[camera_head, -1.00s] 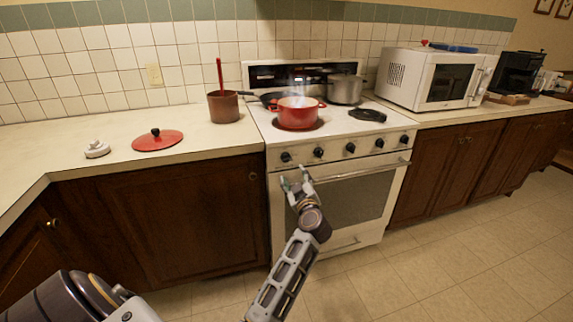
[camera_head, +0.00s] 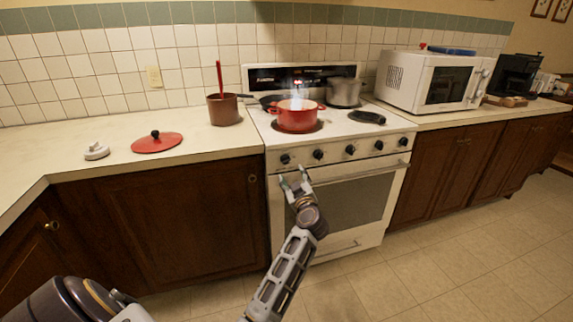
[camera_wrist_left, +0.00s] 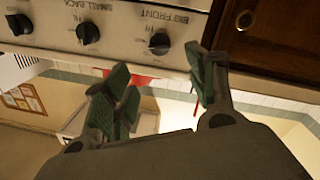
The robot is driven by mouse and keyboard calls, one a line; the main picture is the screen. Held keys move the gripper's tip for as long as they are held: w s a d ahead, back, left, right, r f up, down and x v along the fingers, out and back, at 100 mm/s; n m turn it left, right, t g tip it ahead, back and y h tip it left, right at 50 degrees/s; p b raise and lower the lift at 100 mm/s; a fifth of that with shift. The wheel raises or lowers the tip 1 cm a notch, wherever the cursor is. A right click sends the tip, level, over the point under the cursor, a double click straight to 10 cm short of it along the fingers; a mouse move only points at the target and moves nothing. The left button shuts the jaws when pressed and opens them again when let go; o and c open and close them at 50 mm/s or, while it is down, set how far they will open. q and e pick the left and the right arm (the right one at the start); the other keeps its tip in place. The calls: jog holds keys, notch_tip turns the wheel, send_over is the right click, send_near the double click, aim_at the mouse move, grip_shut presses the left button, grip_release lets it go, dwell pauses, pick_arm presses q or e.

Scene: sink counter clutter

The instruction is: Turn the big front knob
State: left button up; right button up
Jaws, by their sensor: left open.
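The big front knob (camera_head: 285,158) is a black dial at the left end of the white stove's front panel. In the left wrist view, the knob (camera_wrist_left: 159,44) sits by the label "BIG FRONT", with its grip upright in the picture. My left gripper (camera_head: 293,178) is open and empty just below and in front of the knob. In the left wrist view its green-padded fingers (camera_wrist_left: 158,72) stand apart, one each side of the knob's line, with no visible contact. My right gripper is out of view.
More black knobs (camera_head: 318,154) run along the panel to the right. The oven handle (camera_head: 360,173) runs below them. A red pot (camera_head: 298,118) with a bright whitish plume stands on the front left burner. A dark cabinet (camera_head: 165,215) is left of the stove.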

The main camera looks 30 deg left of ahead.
aim_at(286, 162)
pick_arm(q)
jog(key=b+x, duration=0.1)
jog(key=x, duration=0.5)
jog(key=shift+w+f+b, duration=0.1)
jog(key=shift+b, duration=0.25)
jog(key=shift+b+x, duration=0.5)
jog(key=shift+x, duration=2)
jog(key=shift+w+a+b, duration=0.15)
jog(key=shift+a+b, duration=0.05)
jog(key=shift+b, duration=0.1)
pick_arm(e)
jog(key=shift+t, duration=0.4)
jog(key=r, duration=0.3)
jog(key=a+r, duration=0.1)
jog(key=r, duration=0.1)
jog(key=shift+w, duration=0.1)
pick_arm(q)
jog(key=shift+c, duration=0.6)
jog(key=c, duration=0.9)
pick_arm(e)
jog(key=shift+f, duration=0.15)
